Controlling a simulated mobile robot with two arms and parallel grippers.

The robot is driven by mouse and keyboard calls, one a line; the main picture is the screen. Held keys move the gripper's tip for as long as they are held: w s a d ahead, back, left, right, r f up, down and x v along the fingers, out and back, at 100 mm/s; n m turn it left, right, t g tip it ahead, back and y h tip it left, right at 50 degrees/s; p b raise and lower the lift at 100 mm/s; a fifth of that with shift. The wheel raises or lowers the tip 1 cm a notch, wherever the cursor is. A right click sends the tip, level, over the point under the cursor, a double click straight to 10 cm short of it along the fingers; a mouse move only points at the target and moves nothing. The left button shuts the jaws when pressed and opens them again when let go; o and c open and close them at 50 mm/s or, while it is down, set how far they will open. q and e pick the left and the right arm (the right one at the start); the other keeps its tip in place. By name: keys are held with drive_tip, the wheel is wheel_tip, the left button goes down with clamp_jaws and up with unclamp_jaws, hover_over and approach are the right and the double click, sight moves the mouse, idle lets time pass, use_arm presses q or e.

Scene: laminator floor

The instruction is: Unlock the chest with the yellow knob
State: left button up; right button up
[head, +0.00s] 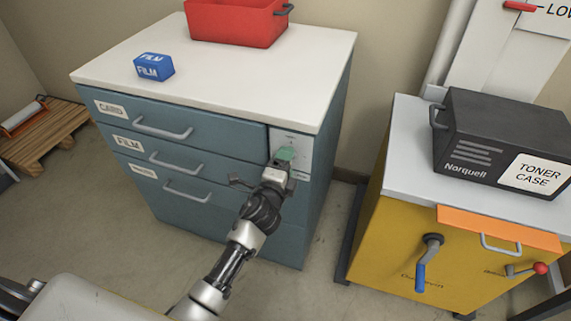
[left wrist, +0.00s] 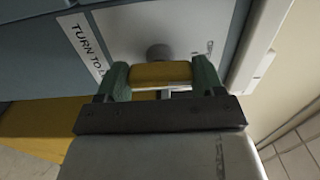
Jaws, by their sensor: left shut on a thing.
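The chest (head: 230,210) is a blue-grey drawer cabinet with a white top and drawers labelled CARD, FILM and a third label too small to read. The yellow knob (left wrist: 160,73) shows in the left wrist view, on a pale plate (left wrist: 190,30) on the chest's front. My left gripper (head: 283,158) is at that plate (head: 291,145) near the chest's upper right corner. In the left wrist view its green fingertips (left wrist: 163,80) are shut on the yellow knob, one on each side. The knob is hidden by the gripper in the head view. My right gripper is not in view.
On the chest top are a red bin (head: 235,22) and a blue FILM box (head: 154,67). To the right, a yellow cabinet (head: 400,235) with a blue-handled crank bears a black toner case (head: 500,140). A wooden pallet (head: 45,135) lies at the left. Floor shows between the cabinets.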

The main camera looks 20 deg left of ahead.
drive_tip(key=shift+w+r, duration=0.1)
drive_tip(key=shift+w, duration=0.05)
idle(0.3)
use_arm(q)
drive_tip(key=o, duration=0.9)
drive_tip(key=shift+o, duration=0.2)
drive_tip(key=s, duration=1)
drive_tip(key=shift+s+a, duration=0.2)
drive_tip(key=shift+s, duration=0.2)
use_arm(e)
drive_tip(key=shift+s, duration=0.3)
